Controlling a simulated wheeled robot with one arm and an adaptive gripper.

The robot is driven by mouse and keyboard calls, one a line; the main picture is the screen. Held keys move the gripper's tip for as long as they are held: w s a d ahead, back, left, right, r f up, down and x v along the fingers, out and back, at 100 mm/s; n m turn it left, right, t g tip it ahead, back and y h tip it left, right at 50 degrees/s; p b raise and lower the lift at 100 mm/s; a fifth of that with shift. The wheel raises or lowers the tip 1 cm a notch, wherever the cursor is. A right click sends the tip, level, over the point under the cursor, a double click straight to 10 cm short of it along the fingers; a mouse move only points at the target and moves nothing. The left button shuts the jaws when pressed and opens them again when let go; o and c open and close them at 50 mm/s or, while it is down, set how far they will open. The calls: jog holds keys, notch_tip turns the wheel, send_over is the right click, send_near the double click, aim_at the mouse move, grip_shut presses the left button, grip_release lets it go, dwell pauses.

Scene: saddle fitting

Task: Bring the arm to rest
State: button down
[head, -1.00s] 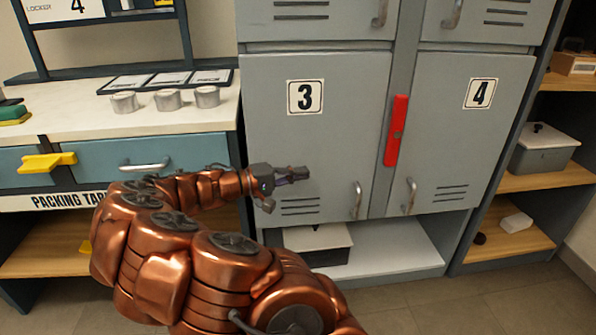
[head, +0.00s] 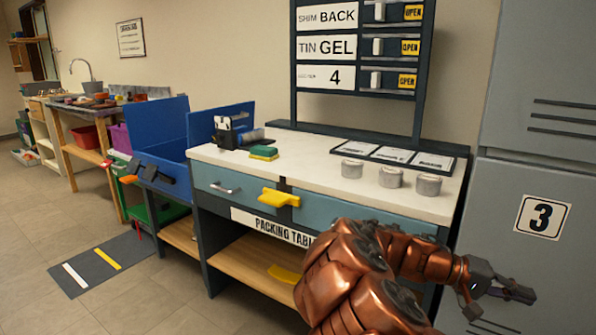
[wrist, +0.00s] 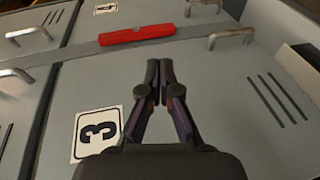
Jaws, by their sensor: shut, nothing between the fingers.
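My copper arm shows at the lower right of the head view, bent, with my gripper (head: 508,290) at its end in front of the grey locker door numbered 3 (head: 512,185). In the wrist view my gripper (wrist: 160,82) points toward the lockers. Its two dark fingers meet at the tips, and nothing shows between them. A red bar (wrist: 137,36) on the locker front lies beyond the fingertips, apart from them.
The packing table (head: 310,165) stands left of the lockers, with several grey tins (head: 391,177), a sponge (head: 264,153) and a yellow drawer catch (head: 279,198). Blue bins (head: 160,150) stand farther left. Open floor (head: 120,300) lies at the lower left.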

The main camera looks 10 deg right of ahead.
jog(key=s+a+r+t+y+p, duration=0.1)
jog(key=s+a+r+y+p, duration=0.2)
jog(key=s+a+r+p, duration=0.3)
jog(key=s+a+r+t+y+p, duration=0.1)
jog(key=s+a+r+y+p, duration=0.25)
jog(key=r+p, duration=0.4)
jog(key=s+a+r+n+t+y+p, duration=0.1)
jog(key=s+a+r+n+y+p, duration=0.1)
jog(key=a+r+p, duration=0.2)
jog(key=s+a+r+n+t+y+p, duration=0.1)
jog(key=s+a+r+n+y+p, duration=0.1)
jog(key=a+p, duration=0.6)
jog(key=s+a+r+n+t+y+p, duration=0.1)
jog(key=s+a+r+n+y+p, duration=0.1)
jog(key=a+r+p, duration=0.4)
jog(key=s+a+y, duration=0.1)
jog(key=s+a, duration=0.1)
jog(key=a, duration=0.3)
jog(key=shift+s+t, duration=0.25)
jog(key=shift+t, duration=0.15)
jog(key=shift+d, duration=0.15)
